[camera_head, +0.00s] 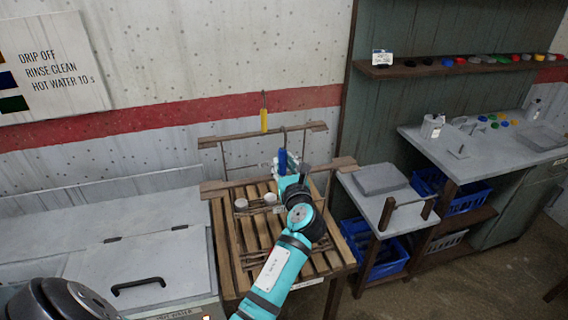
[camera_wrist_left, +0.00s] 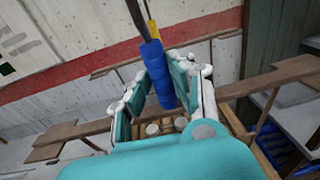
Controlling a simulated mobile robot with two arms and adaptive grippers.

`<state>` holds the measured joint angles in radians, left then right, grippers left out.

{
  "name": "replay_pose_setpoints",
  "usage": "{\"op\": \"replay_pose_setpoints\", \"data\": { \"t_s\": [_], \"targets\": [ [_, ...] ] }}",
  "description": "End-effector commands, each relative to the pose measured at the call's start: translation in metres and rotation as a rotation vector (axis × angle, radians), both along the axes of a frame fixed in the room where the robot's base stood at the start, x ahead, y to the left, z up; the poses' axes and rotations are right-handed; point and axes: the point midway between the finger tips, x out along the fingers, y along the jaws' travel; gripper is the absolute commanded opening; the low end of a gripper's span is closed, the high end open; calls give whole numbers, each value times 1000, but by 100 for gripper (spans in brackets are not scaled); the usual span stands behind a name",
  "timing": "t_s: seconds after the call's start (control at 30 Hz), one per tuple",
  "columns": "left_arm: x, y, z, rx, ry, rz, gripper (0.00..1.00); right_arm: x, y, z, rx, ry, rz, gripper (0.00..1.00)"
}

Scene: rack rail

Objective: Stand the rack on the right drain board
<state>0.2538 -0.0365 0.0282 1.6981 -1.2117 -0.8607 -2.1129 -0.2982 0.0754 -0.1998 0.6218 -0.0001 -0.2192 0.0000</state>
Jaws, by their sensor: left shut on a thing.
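My left gripper (camera_head: 284,172) is over the far part of a slatted wooden board (camera_head: 222,245), shut on a blue handle (camera_head: 282,160). In the left wrist view the blue handle (camera_wrist_left: 157,70) lies between the two fingers, with a dark rod rising from it. A low thin-barred frame (camera_head: 250,262), possibly the rack, is on the slats, partly hidden by my arm. Two pale round pieces (camera_head: 241,204) show at its far side. Which board is the right drain board is unclear. My right gripper is not in view.
A yellow handle (camera_head: 264,120) hangs by the wooden rail (camera_head: 305,128) behind. Right of the slats stands a grey table (camera_head: 405,220) with a grey slab (camera_head: 380,178) and short posts. Blue crates (camera_head: 385,257) sit below. A lidded chest (camera_head: 150,262) is at left.

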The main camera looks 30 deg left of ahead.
Motion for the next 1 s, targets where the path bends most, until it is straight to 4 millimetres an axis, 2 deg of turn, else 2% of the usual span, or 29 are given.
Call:
{"op": "replay_pose_setpoints", "data": {
  "t_s": [0.3,0.33,0.5,0.8,1.0],
  "targets": [
    [0,0,0,3,-4,0,0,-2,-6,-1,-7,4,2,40],
    [0,0,-2,1,-1,0,25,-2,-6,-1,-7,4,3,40],
    [0,0,-2,1,-1,0,45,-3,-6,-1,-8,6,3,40],
    [-1,-1,1,-1,-1,0,45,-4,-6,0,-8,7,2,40],
    [-21,-22,-2,-2,-1,-2,45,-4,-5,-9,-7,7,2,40]
  ]
}}
